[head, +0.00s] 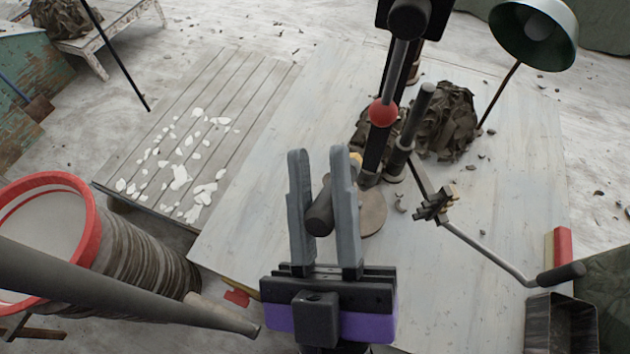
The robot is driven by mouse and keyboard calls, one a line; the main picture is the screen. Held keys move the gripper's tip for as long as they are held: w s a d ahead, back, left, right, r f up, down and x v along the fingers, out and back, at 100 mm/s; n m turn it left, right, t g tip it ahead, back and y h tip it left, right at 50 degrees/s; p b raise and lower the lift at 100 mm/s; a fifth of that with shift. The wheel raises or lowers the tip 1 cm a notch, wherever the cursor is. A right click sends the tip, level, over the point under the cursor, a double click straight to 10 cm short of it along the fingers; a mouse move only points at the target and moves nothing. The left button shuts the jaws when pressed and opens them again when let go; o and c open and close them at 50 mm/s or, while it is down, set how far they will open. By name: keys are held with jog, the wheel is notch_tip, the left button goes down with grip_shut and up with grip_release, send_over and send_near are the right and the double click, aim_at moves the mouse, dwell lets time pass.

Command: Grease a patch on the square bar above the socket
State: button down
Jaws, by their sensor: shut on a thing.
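My gripper (320,155) is over the pale table, its two grey fingers pointing away from me. It is shut on a dark cylindrical handle (320,213) set between the fingers. The handle's far end is hidden, so I cannot tell what tool it is. A dark upright stand (374,148) rises just beyond the right finger, with a red ball (382,113) on a rod in front of it. This stand may include the square bar. I cannot make out the socket or any grease on the bar. The gripper looks apart from the stand, though depth is hard to judge.
A bent crank rod (487,247) with dark grips lies right of the stand. A crumpled dark heap (446,122) and a green lamp (540,35) are behind. A red-rimmed bucket (82,185) stands left. White scraps (180,178) lie on a slatted bench. The table's left part is clear.

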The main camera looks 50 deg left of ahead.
jog(key=shift+w+a+f+b, duration=0.35)
jog(key=shift+a+f+b, duration=0.1)
jog(key=shift+a+f, duration=0.15)
jog(key=shift+s+d+f+b, duration=0.1)
jog(key=shift+s+d+b, duration=0.05)
jog(key=shift+d+b, duration=0.15)
notch_tip(320, 180, down, 9)
jog(key=b, duration=0.9)
jog(key=w+a+p, duration=0.3)
jog(key=w+p, duration=0.1)
jog(key=w, duration=0.1)
jog(key=shift+a+r, duration=0.2)
jog(key=shift+w, duration=0.1)
jog(key=shift+w+a+p, duration=0.35)
jog(key=shift+w+p, duration=0.25)
jog(key=shift+p, duration=0.1)
jog(key=shift+d, duration=0.1)
